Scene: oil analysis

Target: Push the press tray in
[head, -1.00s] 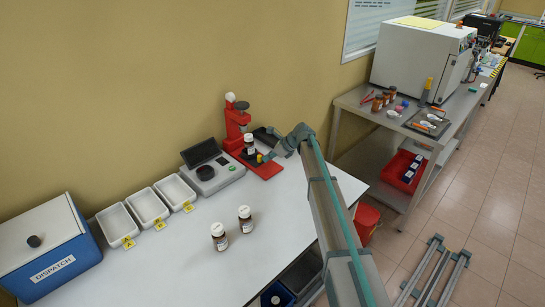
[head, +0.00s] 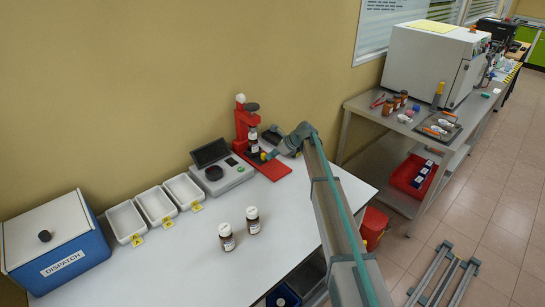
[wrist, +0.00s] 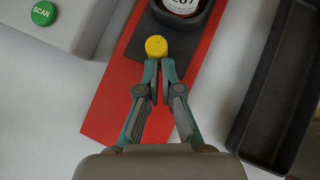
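The red press (head: 242,120) stands on the table against the wall, with its red base plate (head: 274,169) pointing outward. Its dark press tray (wrist: 138,42) carries a dark bottle with a white label (wrist: 186,5) in a round holder and lies over the inner part of the base. A yellow knob (wrist: 156,46) sits on the tray's outer end. My gripper (wrist: 160,63) is shut, its two fingertips close together right at the knob's outer side, appearing to touch it. In the head view the bottle (head: 253,139) is under the press column's head.
A grey scale with a green SCAN button (wrist: 44,13) stands left of the press. A dark open tray (wrist: 280,90) lies to the right. Two brown bottles (head: 252,219) stand in front, with white bins (head: 158,204) and a blue dispatch box (head: 58,250) further left.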

